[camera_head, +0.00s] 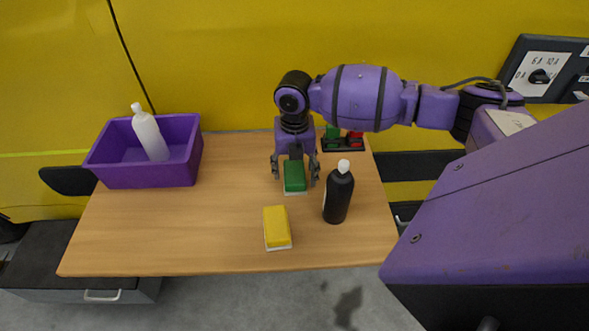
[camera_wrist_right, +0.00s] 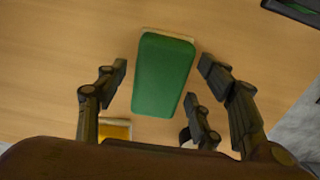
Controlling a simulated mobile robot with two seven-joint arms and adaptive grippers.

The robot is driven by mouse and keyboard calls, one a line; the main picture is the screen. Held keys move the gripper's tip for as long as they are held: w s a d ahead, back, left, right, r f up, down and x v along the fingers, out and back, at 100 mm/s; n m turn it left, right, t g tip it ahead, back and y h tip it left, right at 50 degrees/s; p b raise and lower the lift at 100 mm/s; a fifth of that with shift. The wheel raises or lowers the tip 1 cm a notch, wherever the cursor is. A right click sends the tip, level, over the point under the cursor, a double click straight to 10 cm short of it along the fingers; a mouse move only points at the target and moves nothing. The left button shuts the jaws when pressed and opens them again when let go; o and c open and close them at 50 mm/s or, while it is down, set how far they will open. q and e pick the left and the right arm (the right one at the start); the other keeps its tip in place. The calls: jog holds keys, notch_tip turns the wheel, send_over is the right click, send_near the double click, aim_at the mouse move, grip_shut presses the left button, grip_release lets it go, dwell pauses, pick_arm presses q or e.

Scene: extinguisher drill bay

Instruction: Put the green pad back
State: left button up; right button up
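The green pad (camera_head: 295,177), with a pale underside, lies on the wooden table below my right gripper (camera_head: 296,172). In the right wrist view the green pad (camera_wrist_right: 162,76) sits between the spread fingers of the right gripper (camera_wrist_right: 165,85), and no finger appears to touch it. The right gripper is open and points down. A small black rack (camera_head: 343,148) stands at the back right of the table and holds a green item and a red item, partly hidden by my right arm. My left gripper is not in view.
A yellow pad (camera_head: 277,227) lies in front of the green one. A black bottle (camera_head: 338,194) with a white cap stands close to the right. A purple bin (camera_head: 150,176) holding a white bottle (camera_head: 149,133) is at the left. The table's (camera_head: 170,235) left middle is clear.

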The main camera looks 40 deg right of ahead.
aim_at(295, 171)
notch_tip(295, 171, up, 12)
jog(key=shift+r, duration=0.15)
dwell(0.5)
jog(key=shift+s, duration=0.1)
dwell(0.4)
